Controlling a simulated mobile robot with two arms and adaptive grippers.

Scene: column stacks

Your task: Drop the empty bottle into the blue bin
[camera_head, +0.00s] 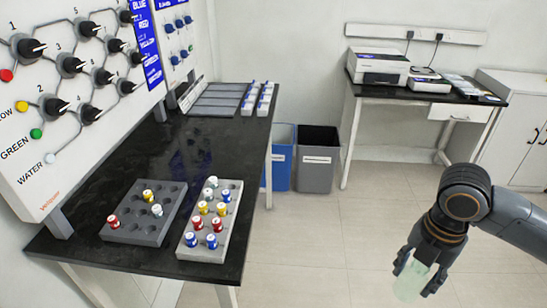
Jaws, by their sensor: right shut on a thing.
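My right gripper (416,272) is at the lower right of the head view, pointing down. It is shut on a pale, translucent greenish-white bottle (411,281), which it holds over the open floor. The blue bin (282,158) stands on the floor at the back, just right of the black bench and left of a grey bin. Part of the blue bin is hidden behind the bench leg. The held bottle is well apart from the bin, nearer to me and to the right. My left gripper is not in view.
The grey bin (315,178) stands beside the blue bin. The black bench (110,255) carries a dark rack (120,232) and a light rack (189,248) with several capped vials. A table with printers (378,64) is at the back right. The floor between is clear.

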